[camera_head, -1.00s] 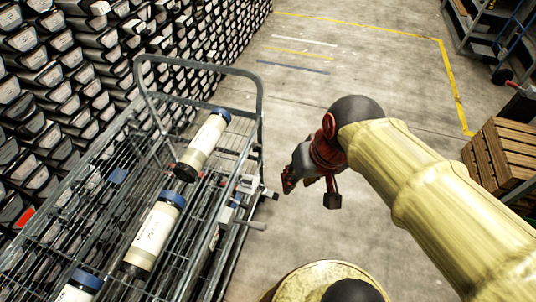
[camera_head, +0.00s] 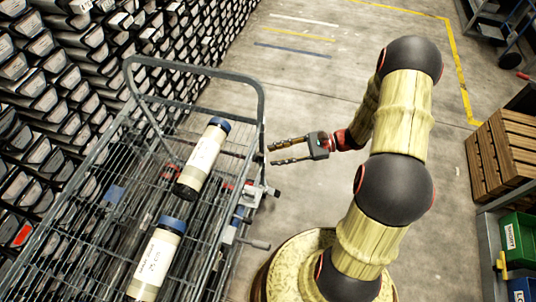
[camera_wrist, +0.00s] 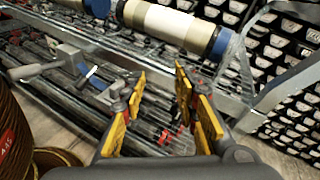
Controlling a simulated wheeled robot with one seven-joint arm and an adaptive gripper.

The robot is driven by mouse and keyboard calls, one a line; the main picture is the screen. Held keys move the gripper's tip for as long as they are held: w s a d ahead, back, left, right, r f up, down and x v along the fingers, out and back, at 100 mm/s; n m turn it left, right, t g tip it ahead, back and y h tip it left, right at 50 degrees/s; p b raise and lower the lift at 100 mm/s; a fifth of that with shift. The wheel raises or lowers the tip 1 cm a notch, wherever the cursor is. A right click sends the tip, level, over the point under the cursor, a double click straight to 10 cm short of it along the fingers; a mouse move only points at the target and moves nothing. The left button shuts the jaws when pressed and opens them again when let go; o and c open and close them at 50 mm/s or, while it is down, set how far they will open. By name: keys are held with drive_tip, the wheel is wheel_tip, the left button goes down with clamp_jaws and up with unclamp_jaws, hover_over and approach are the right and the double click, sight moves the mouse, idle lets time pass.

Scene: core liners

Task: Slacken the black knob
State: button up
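A small black knob (camera_head: 276,192) sticks out to the right from a metal clamp (camera_head: 250,192) on the right side of the wire cart. My gripper (camera_head: 271,154) is open and empty, just right of the cart's frame. It is apart from the knob, above it in the head view, with its fingers pointing left toward the cart. In the wrist view my gripper (camera_wrist: 160,76) shows two yellow-padded fingers with a clear gap. The clamp (camera_wrist: 75,62) is left of the fingers there, with a grey lever; I cannot pick out the knob in that view.
The wire cart (camera_head: 258,105) carries core liners with blue caps, one (camera_head: 203,160) near the clamp. Its raised handle frame is close to my gripper. Racks of liners fill the left. A wooden crate (camera_head: 505,150) and green bin (camera_head: 518,240) stand right. Floor between is clear.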

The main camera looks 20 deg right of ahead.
sight(260, 157)
drive_tip(key=d+f+m+t, duration=0.5)
drive_tip(key=f+m+t, duration=0.2)
drive_tip(key=f, duration=0.2)
drive_tip(key=x, duration=0.8)
drive_tip(key=shift+w, duration=0.35)
drive_tip(key=shift+f, duration=0.15)
drive_tip(key=c, duration=0.3)
drive_tip(key=c, duration=0.4)
clamp_jaws()
